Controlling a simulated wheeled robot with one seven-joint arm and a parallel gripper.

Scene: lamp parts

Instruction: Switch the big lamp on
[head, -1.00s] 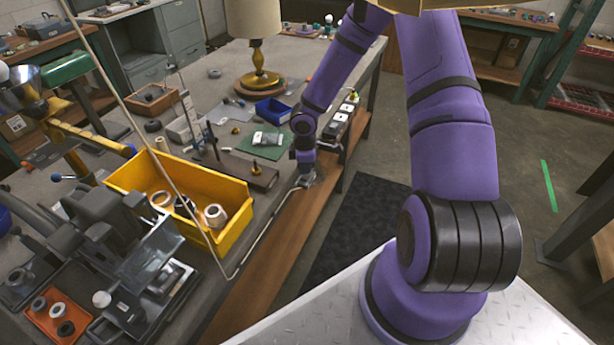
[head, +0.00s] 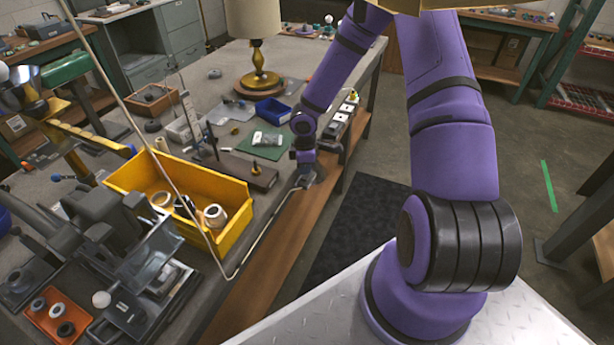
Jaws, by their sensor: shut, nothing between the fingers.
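A dark strip with white square plates (head: 341,116), perhaps switches, lies along the bench's right edge, partly beside my forearm. My gripper (head: 306,183) is shut and empty, low at the bench's front edge and well in front of the lamp. Its fingertips are small and hard to make out. No lit glow shows at the lamp.
A yellow bin (head: 190,177) with rolls stands left of my gripper. A brown block (head: 246,171), a green mat (head: 264,141) and a blue tray (head: 272,110) lie between gripper and lamp. A thin pale rod or cable (head: 176,185) crosses the view. Open floor lies right of the bench.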

